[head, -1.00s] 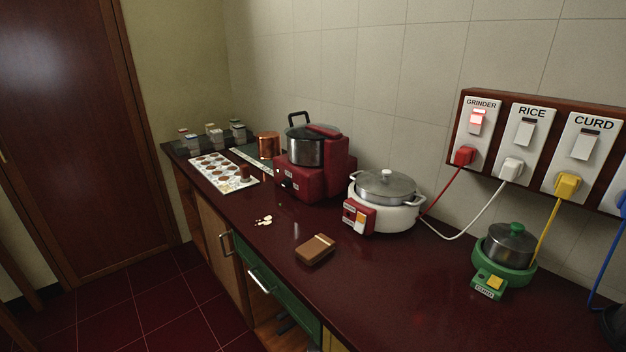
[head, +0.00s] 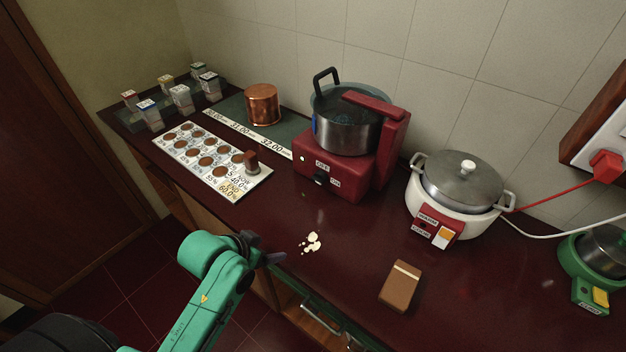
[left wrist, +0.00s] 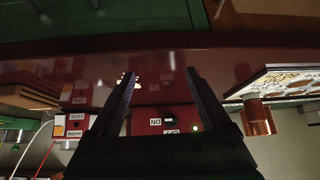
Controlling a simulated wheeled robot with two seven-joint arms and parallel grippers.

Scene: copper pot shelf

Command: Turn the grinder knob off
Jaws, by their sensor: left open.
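The red grinder (head: 352,172) stands against the wall with a steel pot (head: 345,133) in it. Its small dark knob (head: 320,180) is on the front face, between the OFF and ON labels. My left gripper (head: 273,252) is over the counter's front edge, in front of and left of the grinder, apart from it. In the left wrist view the open, empty fingers (left wrist: 160,76) point toward the counter. The grinder front (left wrist: 148,128) shows upside down between them, with the knob (left wrist: 168,121) and a small green light. My right gripper is not in view.
A white cooker (head: 455,190) stands right of the grinder, and a brown box (head: 400,287) lies near the front edge. White spilled bits (head: 312,243) lie before the grinder. A card of brown discs (head: 212,160) and a copper pot (head: 263,103) are to the left.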

